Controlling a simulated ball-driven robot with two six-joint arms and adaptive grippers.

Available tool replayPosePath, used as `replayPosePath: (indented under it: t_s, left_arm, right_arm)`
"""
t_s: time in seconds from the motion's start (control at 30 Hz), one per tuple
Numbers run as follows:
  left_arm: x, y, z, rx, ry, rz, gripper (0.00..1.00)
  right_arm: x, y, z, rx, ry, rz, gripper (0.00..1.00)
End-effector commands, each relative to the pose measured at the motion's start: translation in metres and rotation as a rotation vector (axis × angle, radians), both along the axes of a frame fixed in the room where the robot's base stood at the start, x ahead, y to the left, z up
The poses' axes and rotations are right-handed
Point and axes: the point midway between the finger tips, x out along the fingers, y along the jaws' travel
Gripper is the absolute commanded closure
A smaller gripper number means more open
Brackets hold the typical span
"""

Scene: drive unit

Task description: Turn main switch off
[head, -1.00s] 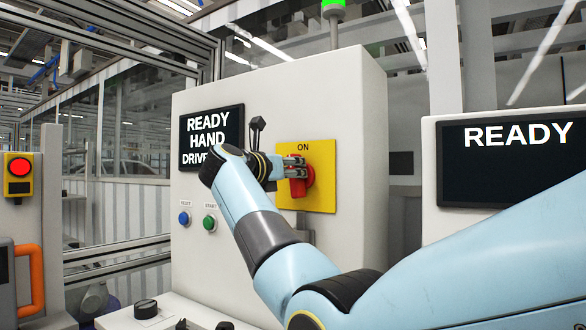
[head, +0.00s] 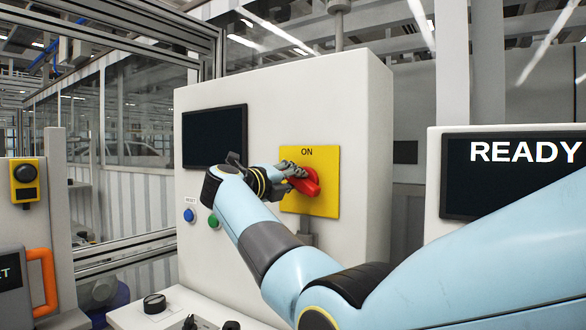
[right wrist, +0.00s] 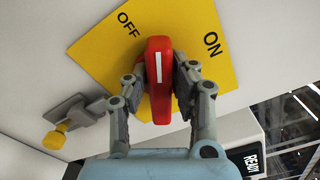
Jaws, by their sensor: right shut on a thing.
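The main switch is a red rotary handle (head: 307,183) on a yellow plate (head: 322,207) marked ON, fixed to the front of a white cabinet. In the right wrist view the red handle (right wrist: 159,78) carries a white line, and the yellow plate (right wrist: 95,50) shows both OFF and ON. The white line points between the two words, closer to OFF. My right gripper (head: 293,178) is shut on the red handle, with one finger on each side of it; the grip also shows in the right wrist view (right wrist: 159,85). My left gripper is not in view.
The cabinet screen (head: 214,136) is dark. Blue (head: 189,215) and green (head: 213,221) buttons sit below it. A second screen (head: 515,165) at the right reads READY. A yellow box with a dark lamp (head: 26,180) and an orange handle (head: 43,282) are at the left.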

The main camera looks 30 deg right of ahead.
Motion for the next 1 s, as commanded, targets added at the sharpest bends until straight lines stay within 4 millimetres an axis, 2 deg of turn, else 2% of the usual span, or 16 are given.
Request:
replayPosePath:
  t_s: [0.1,0.4,0.7,1.0]
  left_arm:
    - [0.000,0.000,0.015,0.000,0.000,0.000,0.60]
    - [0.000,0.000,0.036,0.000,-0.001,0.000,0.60]
    - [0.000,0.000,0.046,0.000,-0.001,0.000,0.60]
    - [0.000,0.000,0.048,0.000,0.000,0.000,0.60]
  right_arm:
    - [0.001,0.001,0.002,-0.041,0.101,0.001,1.00]
    - [0.002,0.001,-0.003,-0.128,0.312,0.001,1.00]
    - [0.002,0.001,-0.006,-0.177,0.429,0.002,1.00]
    - [0.002,0.001,-0.008,-0.191,0.461,0.002,1.00]
